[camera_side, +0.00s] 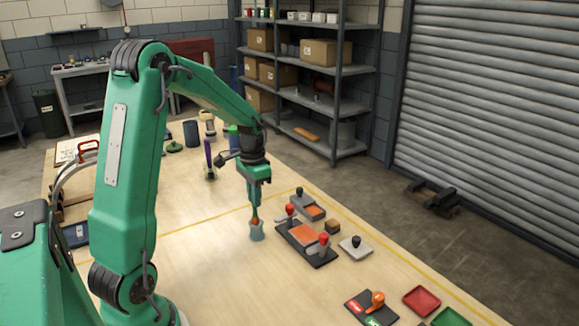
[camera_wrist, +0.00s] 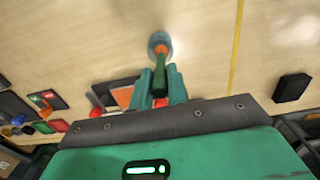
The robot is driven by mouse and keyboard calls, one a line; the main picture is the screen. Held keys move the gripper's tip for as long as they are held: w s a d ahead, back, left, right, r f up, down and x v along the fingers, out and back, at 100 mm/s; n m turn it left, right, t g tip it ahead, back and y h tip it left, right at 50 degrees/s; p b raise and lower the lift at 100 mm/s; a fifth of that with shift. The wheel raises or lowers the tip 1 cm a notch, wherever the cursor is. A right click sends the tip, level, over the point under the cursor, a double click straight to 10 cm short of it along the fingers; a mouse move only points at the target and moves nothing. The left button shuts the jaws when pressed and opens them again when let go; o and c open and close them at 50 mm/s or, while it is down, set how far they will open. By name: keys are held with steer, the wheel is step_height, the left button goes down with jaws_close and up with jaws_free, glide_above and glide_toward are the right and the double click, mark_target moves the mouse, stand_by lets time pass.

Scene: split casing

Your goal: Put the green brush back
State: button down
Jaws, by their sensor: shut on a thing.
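My gripper (camera_side: 256,200) points straight down over the near middle of the wooden table. It is shut on the green brush. In the wrist view the brush's dark green handle (camera_wrist: 161,78) stands between the two teal fingers of my gripper (camera_wrist: 161,90). An orange part shows at the brush's lower end. A pale blue-grey round piece (camera_side: 257,232) is around or just below that orange part; it also shows in the wrist view (camera_wrist: 158,39). I cannot tell whether it is a cup or the bristles, or whether it touches the table.
A dark tray with orange inside and red-knobbed clamps (camera_side: 305,241) lies close to the right. Red (camera_side: 421,300) and green trays lie at the front right. A purple upright thing (camera_side: 209,158) stands behind. Bare table lies in front.

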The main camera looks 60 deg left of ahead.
steer(key=shift+f, duration=2)
steer(key=c, duration=1.3)
jaws_free()
steer(key=shift+f, duration=0.1)
steer(key=shift+c, duration=0.2)
step_height(320, 180, up, 12)
steer(key=shift+a, duration=0.15)
